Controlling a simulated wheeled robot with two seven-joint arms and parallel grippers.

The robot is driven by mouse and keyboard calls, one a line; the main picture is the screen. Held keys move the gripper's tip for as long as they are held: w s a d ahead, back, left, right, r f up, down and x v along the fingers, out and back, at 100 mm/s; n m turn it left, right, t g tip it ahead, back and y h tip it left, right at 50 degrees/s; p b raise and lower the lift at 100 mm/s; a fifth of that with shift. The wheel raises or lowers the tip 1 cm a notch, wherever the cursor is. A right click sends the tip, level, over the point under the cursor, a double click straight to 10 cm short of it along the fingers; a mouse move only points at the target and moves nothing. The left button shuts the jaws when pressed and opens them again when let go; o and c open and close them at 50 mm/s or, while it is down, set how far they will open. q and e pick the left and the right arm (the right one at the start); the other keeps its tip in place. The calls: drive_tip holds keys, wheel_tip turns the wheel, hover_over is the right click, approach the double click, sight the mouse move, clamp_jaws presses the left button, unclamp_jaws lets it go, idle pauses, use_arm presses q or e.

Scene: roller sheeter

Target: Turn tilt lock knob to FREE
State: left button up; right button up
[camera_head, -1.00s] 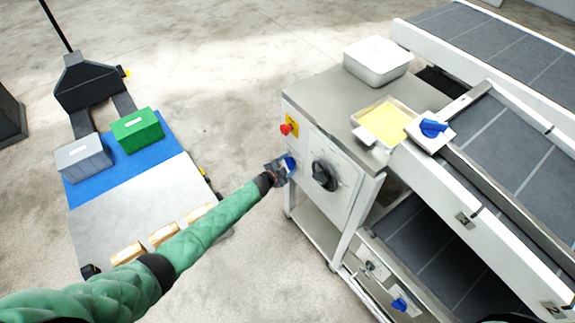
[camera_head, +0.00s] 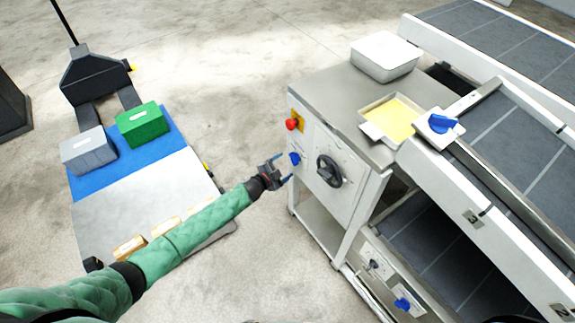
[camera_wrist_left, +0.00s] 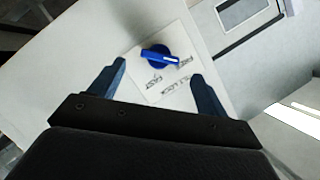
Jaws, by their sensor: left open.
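A small blue knob (camera_head: 295,159) is on the left part of the white front panel, below the red button. In the left wrist view the knob (camera_wrist_left: 156,54) sits on a white label plate (camera_wrist_left: 165,75). Its white mark points right, towards lettering that looks like FREE; another word, probably LOCK, is below the knob. My left gripper (camera_head: 283,170) is open and empty, just left of the knob and apart from it. In the left wrist view its two fingers (camera_wrist_left: 158,77) stand to either side of the plate. My right gripper is not in view.
A red button (camera_head: 292,125) and a black handwheel (camera_head: 329,171) are on the same panel. Other blue knobs are on the sheeter (camera_head: 440,123) and the lower panel (camera_head: 403,304). A pallet truck (camera_head: 92,80) with boxes stands at left. The floor between is clear.

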use_arm(q)
drive_tip(key=shift+s+a+r, duration=0.2)
drive_tip(key=shift+s+a, duration=0.25)
drive_tip(key=shift+s, duration=0.1)
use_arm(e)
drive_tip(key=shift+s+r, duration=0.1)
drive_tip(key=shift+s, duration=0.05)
